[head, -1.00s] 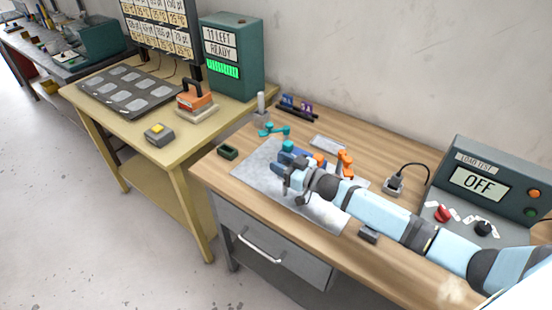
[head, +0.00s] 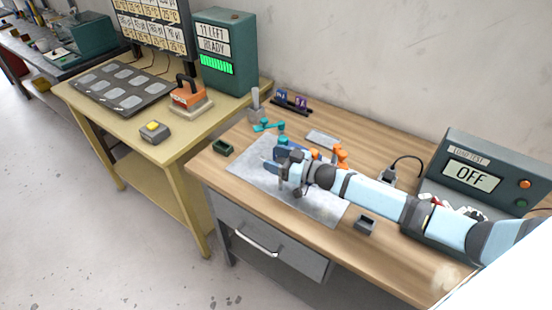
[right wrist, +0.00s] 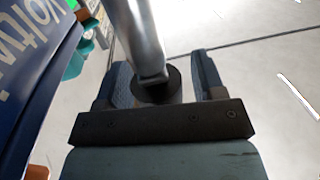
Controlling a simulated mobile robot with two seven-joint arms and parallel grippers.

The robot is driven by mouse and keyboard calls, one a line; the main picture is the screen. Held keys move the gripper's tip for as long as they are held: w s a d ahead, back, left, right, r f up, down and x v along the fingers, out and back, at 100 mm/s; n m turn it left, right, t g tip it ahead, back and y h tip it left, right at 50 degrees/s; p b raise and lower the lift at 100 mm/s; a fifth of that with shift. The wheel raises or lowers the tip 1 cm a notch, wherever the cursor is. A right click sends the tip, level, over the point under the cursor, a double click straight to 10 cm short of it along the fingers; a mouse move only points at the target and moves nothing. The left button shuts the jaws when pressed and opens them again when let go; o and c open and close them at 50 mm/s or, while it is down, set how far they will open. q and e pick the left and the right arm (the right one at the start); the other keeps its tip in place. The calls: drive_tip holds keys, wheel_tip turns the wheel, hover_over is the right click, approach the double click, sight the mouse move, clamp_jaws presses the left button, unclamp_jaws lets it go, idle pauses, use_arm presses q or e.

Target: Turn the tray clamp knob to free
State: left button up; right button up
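My right gripper (head: 270,166) is over the grey mat (head: 318,206), beside a small blue device that it partly covers in the head view. In the right wrist view its two fingers (right wrist: 165,82) are apart. A grey metal rod with a dark round disc at its end (right wrist: 158,85) shows between them; I cannot tell whether they touch it. A dark blue body with white lettering (right wrist: 35,60) is at the left of that view. I cannot make out for sure which part is the tray clamp knob. My left gripper is not in view.
An orange part (head: 340,154) and a teal part (head: 268,126) are near the mat.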

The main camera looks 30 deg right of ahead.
drive_tip(key=shift+s+d+f, duration=0.15)
drive_tip(key=shift+s+d, duration=0.1)
drive_tip(key=shift+s, duration=0.15)
drive_tip(key=b+v, duration=0.1)
drive_tip(key=v, duration=0.5)
drive_tip(key=shift+s, duration=0.25)
drive_tip(key=s+a+f+m+h, duration=0.2)
drive_tip(key=s+a+m+h, duration=0.15)
drive_tip(key=a+h, duration=0.2)
drive_tip(key=s+a+r+m+g+h, duration=0.15)
drive_tip(key=s+g, duration=0.45)
drive_tip(key=s, duration=0.7)
drive_tip(key=s+a+g+h, duration=0.25)
drive_tip(key=s+g, duration=0.25)
drive_tip(key=s, duration=0.8)
drive_tip(key=w+a+f+t+y+p, duration=0.1)
drive_tip(key=w+a+f+t, duration=0.1)
drive_tip(key=f, duration=0.3)
drive_tip(key=w+a+f+n+t+y+p, duration=0.1)
drive_tip(key=w+a+f+t+p, duration=0.1)
drive_tip(key=w+a+f+t, duration=0.1)
drive_tip(key=shift+w+a+f+t, duration=0.25)
drive_tip(key=shift+a+f+t, duration=0.25)
drive_tip(key=shift+f+t, duration=0.75)
